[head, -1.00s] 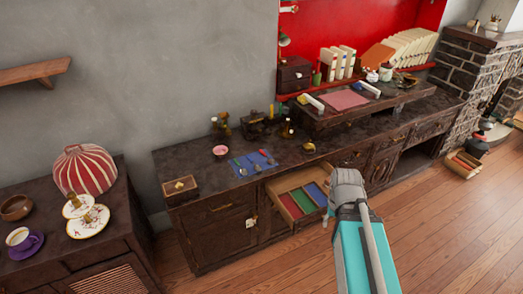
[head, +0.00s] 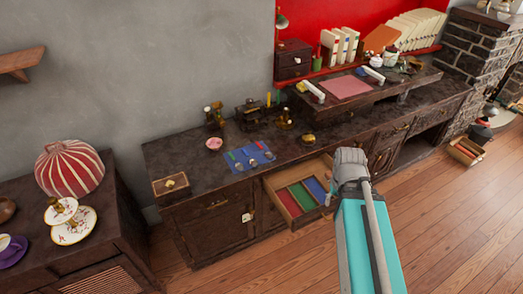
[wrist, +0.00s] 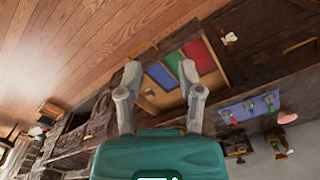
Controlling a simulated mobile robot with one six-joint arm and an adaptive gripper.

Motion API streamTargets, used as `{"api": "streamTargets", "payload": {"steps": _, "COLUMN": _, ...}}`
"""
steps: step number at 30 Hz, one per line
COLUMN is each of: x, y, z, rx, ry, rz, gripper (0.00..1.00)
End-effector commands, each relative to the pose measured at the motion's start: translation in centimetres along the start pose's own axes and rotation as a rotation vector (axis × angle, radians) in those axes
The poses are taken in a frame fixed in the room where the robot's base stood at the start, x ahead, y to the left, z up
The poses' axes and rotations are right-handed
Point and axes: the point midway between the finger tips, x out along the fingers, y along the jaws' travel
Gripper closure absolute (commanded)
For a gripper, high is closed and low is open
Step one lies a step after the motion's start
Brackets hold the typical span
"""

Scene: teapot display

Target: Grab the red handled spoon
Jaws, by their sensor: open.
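Several small spoons with coloured handles lie on a blue mat (head: 252,163) on the dark cabinet top.
The open drawer (head: 279,204) sticks out below the mat, with red, green and blue sections. Bottles and a pink bowl (head: 214,143) stand behind the mat; a wooden box (head: 170,186) is left. A raised shelf (head: 397,85) is right. Wood floor (head: 448,225) in front is clear.

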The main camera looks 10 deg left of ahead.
Motion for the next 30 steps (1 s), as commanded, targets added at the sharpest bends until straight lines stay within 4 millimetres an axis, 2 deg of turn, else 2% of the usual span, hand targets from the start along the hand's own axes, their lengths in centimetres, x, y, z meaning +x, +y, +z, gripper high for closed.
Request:
{"api": "streamTargets", "payload": {"steps": 8, "x": 0.6, "y": -0.4, "z": -0.6, "rx": 0.027, "ry": 0.013, "rz": -0.014, "gripper": 0.51}}
{"api": "streamTargets", "payload": {"steps": 11, "x": 1.4, "y": -0.3, "z": -1.5, "rx": 0.083, "ry": 0.033, "rz": -0.037, "gripper": 0.51}}
{"api": "streamTargets", "payload": {"steps": 14, "x": 2.6, "y": -1.2, "z": -3.0, "rx": 0.164, "ry": 0.065, "rz": -0.077, "gripper": 0.51}}
{"api": "streamTargets", "payload": {"steps": 20, "x": 5.6, "y": -4.2, "z": -7.3, "rx": 0.415, "ry": 0.137, "rz": -0.219, "gripper": 0.51}}
{"api": "streamTargets", "payload": {"steps": 30, "x": 9.7, "y": -9.8, "z": -15.4, "rx": 0.955, "ry": 0.164, "rz": -0.569, "gripper": 0.51}}
